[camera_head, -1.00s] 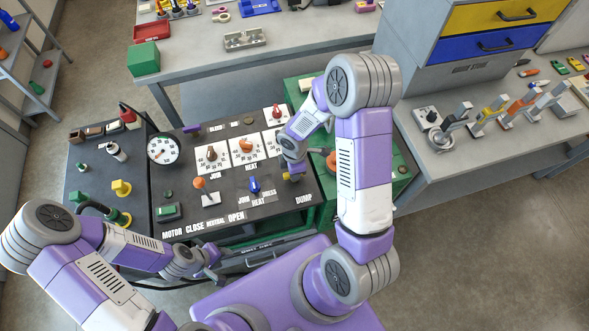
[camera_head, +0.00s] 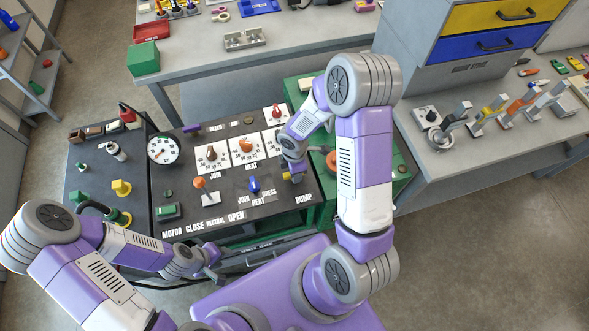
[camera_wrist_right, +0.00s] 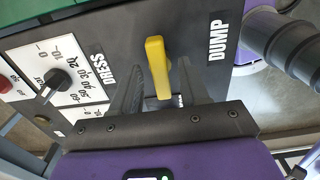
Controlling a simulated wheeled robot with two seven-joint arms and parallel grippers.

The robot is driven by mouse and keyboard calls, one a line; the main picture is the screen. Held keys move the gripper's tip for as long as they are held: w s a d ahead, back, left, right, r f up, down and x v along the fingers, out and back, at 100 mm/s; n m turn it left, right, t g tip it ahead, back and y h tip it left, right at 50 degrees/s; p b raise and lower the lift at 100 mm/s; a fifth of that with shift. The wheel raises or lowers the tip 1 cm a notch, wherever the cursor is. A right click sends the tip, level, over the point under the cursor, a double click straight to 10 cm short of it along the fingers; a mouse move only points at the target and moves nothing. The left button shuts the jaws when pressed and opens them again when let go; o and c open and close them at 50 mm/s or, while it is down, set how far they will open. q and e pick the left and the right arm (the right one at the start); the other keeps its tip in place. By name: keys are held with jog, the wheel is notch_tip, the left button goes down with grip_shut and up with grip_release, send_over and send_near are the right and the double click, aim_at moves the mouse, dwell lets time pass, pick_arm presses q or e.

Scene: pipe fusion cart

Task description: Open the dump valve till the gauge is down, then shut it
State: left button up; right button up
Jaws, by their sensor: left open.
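The yellow dump valve handle (camera_wrist_right: 157,66) stands beside the DUMP label (camera_wrist_right: 217,40) in the right wrist view. My right gripper (camera_wrist_right: 160,74) is open around it, one finger on each side, with gaps showing; contact cannot be made out. In the head view, my right gripper (camera_head: 293,172) is over the panel's right end and hides most of the handle. The round white gauge (camera_head: 162,149) is at the panel's upper left; its reading is too small to tell. My left gripper (camera_head: 211,278) is open and empty in front of the panel's front edge.
The dark panel (camera_head: 180,190) carries an orange-knobbed lever (camera_head: 200,184), a blue knob (camera_head: 254,185) and dials with white plates (camera_head: 211,158). A yellow valve (camera_head: 121,188) is at its left. A green box (camera_head: 145,58) sits on the bench behind.

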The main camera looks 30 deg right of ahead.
notch_tip(320, 180, up, 8)
jog(key=shift+f+p, duration=0.2)
jog(key=shift+p, duration=0.7)
